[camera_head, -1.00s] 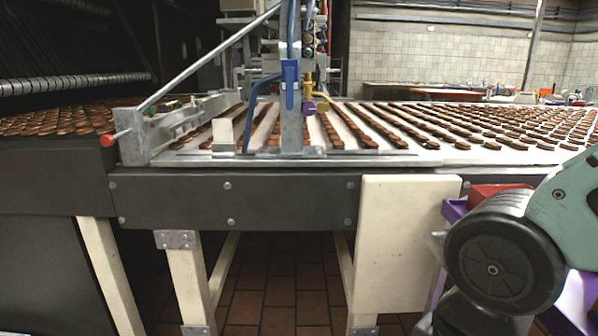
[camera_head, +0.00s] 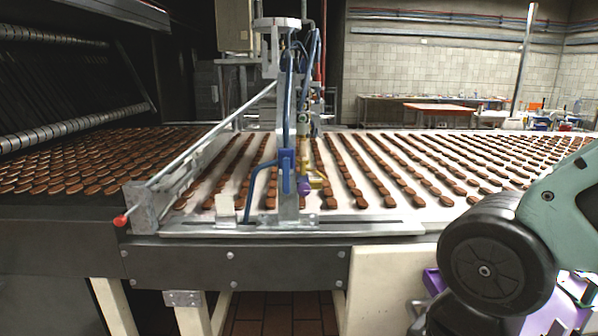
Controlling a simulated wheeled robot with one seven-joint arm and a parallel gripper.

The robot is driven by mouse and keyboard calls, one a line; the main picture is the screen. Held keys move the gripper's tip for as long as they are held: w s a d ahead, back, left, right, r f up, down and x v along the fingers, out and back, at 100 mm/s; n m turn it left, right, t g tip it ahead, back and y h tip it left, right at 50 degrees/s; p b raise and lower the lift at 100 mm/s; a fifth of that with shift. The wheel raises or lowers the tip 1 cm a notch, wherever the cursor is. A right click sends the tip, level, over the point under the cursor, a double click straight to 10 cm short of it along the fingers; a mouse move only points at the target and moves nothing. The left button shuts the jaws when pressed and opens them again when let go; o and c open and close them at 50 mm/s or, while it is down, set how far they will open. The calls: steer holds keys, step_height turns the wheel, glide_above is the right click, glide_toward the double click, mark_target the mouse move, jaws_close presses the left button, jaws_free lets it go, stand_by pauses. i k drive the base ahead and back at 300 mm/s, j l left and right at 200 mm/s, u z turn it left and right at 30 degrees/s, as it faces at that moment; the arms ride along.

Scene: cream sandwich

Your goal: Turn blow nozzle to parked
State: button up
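A metal post (camera_head: 289,130) stands at the near edge of the conveyor. It carries a blue fitting (camera_head: 287,172) with a bent blue tube (camera_head: 252,180) reaching down to the left. A purple knob (camera_head: 304,187) and a small yellow part (camera_head: 318,180) sit just right of the post. Which of these is the blow nozzle, and how it is turned, I cannot tell for certain. My arm (camera_head: 500,255) fills the lower right, well apart from the post. My gripper is not in view.
Rows of brown biscuits lie on the pale belt (camera_head: 345,222). A purple bin (camera_head: 433,282) stands partly behind my arm. An orange-topped table (camera_head: 440,108) is at the back.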

mark_target(304, 169)
steer(key=i+j+u, duration=0.1)
steer(key=j, duration=0.2)
steer(key=i+j+u, duration=0.1)
steer(key=j, duration=0.2)
steer(key=i+j+u, duration=0.1)
steer(key=i+l+u, duration=0.25)
steer(key=i, duration=0.25)
steer(key=j, duration=0.1)
